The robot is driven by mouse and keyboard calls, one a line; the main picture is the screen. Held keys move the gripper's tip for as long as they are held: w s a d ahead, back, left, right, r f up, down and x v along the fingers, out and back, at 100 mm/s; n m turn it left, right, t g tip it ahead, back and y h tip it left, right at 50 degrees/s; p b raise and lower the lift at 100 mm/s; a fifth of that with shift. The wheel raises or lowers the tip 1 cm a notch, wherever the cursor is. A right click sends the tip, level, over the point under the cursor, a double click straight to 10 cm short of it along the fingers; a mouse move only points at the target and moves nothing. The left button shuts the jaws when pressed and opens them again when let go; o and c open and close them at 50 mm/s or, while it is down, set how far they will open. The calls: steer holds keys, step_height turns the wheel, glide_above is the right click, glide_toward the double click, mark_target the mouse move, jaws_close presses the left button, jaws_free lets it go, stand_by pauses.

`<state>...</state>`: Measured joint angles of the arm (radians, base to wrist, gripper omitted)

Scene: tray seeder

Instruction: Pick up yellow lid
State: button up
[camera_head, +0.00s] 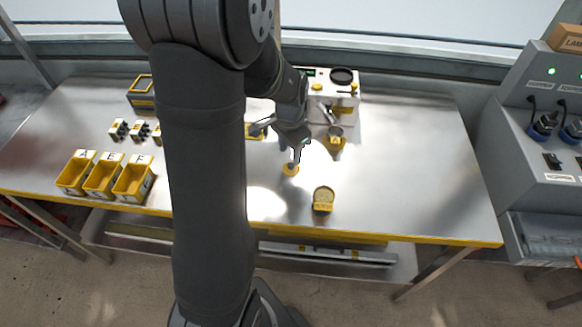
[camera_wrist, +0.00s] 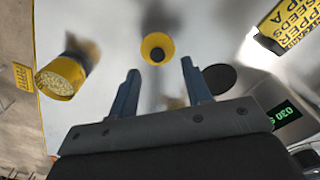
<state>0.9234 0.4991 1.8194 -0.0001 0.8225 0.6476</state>
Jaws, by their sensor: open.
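The yellow lid (camera_head: 290,170) lies on the metal table, just below my gripper (camera_head: 297,157) in the head view. In the wrist view the lid (camera_wrist: 148,45) is a round yellow disc with a dark centre. It sits slightly beyond the tips of my gripper (camera_wrist: 160,68), roughly centred between the two fingers. The fingers are spread apart with nothing between them. The lid is apart from both fingers.
A yellow cup of pale seeds (camera_head: 323,193) stands to the lid's lower right, and also shows in the wrist view (camera_wrist: 62,77). A white machine (camera_head: 345,103) stands behind. Yellow bins (camera_head: 133,184) are at left. The right table area is clear.

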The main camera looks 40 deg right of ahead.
mark_target(291, 165)
steer(key=shift+s+f, duration=0.2)
steer(key=shift+f, duration=2.1)
jaws_close()
